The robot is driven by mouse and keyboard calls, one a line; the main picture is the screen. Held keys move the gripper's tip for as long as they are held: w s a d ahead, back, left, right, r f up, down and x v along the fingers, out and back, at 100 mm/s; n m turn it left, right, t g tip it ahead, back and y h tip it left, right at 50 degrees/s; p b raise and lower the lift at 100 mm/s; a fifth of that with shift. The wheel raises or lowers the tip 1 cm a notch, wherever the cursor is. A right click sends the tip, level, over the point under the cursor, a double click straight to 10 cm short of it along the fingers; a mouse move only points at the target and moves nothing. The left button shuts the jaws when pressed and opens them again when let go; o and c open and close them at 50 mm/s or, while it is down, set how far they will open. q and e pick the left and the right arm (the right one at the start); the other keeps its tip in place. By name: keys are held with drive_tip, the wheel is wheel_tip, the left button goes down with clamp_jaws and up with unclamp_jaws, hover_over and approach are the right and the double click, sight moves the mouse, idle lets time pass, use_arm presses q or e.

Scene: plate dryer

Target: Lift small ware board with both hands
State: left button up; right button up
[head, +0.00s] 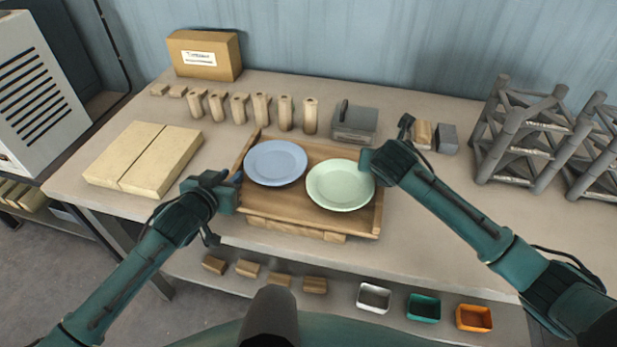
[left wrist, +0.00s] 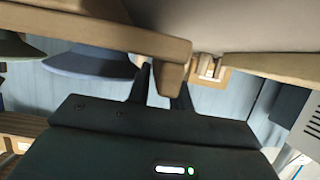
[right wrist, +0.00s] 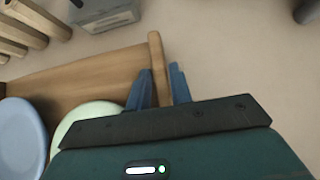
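The small ware board (head: 281,211) is a shallow wooden tray in the middle of the worktop, with wooden blocks showing under its front edge. It carries a blue plate (head: 275,163) on the left and a pale green plate (head: 340,185) on the right. My left gripper (head: 236,185) is at the board's left rim; in the left wrist view its fingers (left wrist: 161,88) close on the rim from both sides. My right gripper (head: 372,162) is at the right rim; in the right wrist view its fingers (right wrist: 160,88) close around the rim. The fingertips are partly hidden in the head view.
Several upright wooden pieces (head: 262,108) and a grey box (head: 354,122) stand behind the board. A cardboard box (head: 204,54) is at the back left, flat tan slabs (head: 143,158) at left, and grey racks (head: 530,130) at right. Small bins (head: 423,307) sit on the lower shelf.

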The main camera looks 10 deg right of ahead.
use_arm(q)
clamp_jaws()
use_arm(e)
clamp_jaws()
idle(0.7)
